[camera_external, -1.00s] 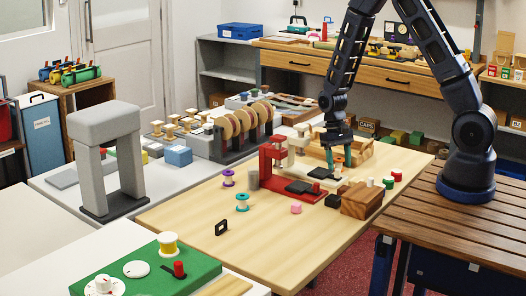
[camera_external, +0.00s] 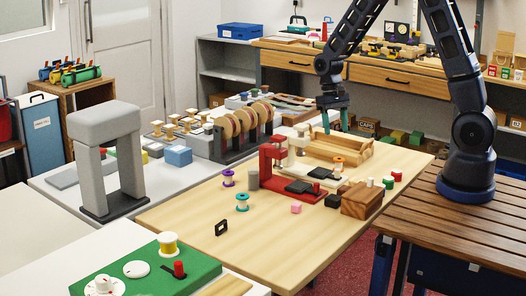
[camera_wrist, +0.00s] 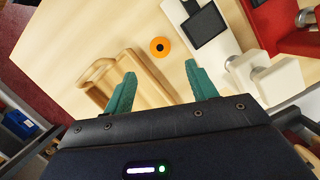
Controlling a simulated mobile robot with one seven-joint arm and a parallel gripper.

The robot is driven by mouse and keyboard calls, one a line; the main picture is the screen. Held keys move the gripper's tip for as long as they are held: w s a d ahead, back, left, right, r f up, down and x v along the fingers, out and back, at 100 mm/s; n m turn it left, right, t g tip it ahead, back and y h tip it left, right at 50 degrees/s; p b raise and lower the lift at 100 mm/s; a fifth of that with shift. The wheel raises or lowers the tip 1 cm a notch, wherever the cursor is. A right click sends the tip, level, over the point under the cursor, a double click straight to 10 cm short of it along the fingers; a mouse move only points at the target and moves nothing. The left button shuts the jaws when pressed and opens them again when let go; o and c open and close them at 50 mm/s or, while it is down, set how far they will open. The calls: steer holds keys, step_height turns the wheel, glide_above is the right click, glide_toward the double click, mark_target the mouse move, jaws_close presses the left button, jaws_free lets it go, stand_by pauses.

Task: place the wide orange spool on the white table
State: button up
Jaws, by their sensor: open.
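The orange spool (camera_external: 338,163) stands on the light wood table (camera_external: 270,250), beside the white press and in front of the wooden tray. In the wrist view the orange spool (camera_wrist: 159,47) shows from above as an orange ring with a dark centre. My gripper (camera_external: 335,124) is open and empty, raised above the tray area and clear of the spool. In the wrist view my gripper (camera_wrist: 161,76) has its two teal fingers spread apart, with nothing between them. A bare white table (camera_external: 45,232) lies at the left.
A wooden tray (camera_external: 352,150), a red press (camera_external: 266,165) and a wooden block (camera_external: 362,200) stand near the spool. A purple spool (camera_external: 228,178) and a teal spool (camera_external: 242,202) stand further left. A grey arch (camera_external: 103,125) stands on another white surface.

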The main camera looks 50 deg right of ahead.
steer(key=s+d+r+n+t+h, duration=0.1)
steer(key=s+r+n+t, duration=0.3)
steer(key=s+r, duration=1.9)
step_height(320, 180, up, 3)
steer(key=t, duration=0.3)
steer(key=shift+d+r+n, duration=0.15)
steer(key=shift+d+n, duration=0.1)
steer(key=shift+n, duration=0.15)
steer(key=shift+o, duration=0.5)
steer(key=shift+s+d+r, duration=0.1)
steer(key=shift+s+r, duration=0.05)
steer(key=shift+s, duration=0.55)
